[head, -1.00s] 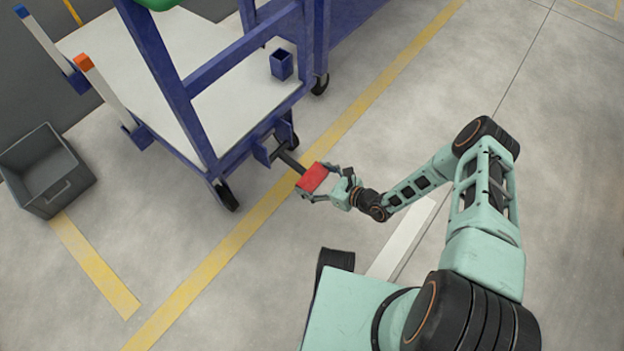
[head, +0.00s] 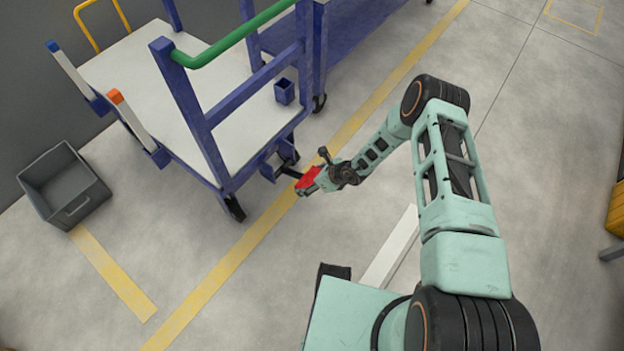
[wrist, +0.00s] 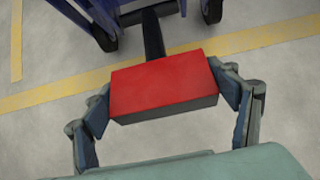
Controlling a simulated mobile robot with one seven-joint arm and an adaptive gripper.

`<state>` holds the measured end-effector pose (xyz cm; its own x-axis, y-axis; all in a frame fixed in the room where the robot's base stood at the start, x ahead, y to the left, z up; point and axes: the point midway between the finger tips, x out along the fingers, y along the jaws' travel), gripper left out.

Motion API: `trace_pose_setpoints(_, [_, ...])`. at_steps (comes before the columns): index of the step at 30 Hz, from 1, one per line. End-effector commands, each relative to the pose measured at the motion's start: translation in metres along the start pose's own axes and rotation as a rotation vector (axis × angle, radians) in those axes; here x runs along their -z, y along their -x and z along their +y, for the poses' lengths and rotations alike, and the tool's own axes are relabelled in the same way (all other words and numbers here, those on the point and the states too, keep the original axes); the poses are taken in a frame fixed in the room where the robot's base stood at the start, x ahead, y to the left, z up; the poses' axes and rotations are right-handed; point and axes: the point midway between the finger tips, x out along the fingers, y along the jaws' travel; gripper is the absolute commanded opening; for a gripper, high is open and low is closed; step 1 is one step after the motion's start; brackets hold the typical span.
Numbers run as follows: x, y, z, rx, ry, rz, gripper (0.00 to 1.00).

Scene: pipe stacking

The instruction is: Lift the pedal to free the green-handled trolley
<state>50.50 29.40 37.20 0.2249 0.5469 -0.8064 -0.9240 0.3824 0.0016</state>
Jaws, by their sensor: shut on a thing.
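The green-handled trolley is a blue frame with a pale deck (head: 140,60). Its green handle (head: 232,42) runs along the top of its near end. The red pedal (head: 308,179) sticks out low from that end on a dark bar. My gripper (head: 312,187) is at the pedal. In the wrist view the red pedal (wrist: 164,88) sits between the two fingers of my gripper (wrist: 166,98), one on each side, and they are shut on it. The dark bar runs from the pedal toward the trolley's underside.
A grey bin (head: 65,188) stands on the floor left of the trolley. A yellow floor line (head: 245,240) passes under the pedal. A second blue frame (head: 365,35) stands behind to the right. A yellow object (head: 616,210) is at the right edge. The floor at right is mostly clear.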

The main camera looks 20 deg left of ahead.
Motion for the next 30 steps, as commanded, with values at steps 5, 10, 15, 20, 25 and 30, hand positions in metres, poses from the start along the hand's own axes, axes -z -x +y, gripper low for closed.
trace_pose_setpoints(5, [-0.021, 0.007, 0.0, 0.0, 0.003, -0.014, 0.36])
trace_pose_setpoints(10, [-0.029, 0.009, 0.0, 0.0, 0.002, -0.017, 0.36])
trace_pose_setpoints(15, [-0.033, 0.01, 0.0, 0.0, 0.0, -0.018, 0.36])
trace_pose_setpoints(20, [-0.035, 0.011, 0.0, 0.0, 0.0, -0.019, 0.36])
trace_pose_setpoints(25, [-0.035, 0.011, 0.0, 0.001, 0.0, -0.02, 0.36])
trace_pose_setpoints(30, [-0.035, 0.011, 0.0, 0.001, 0.001, -0.02, 0.88])
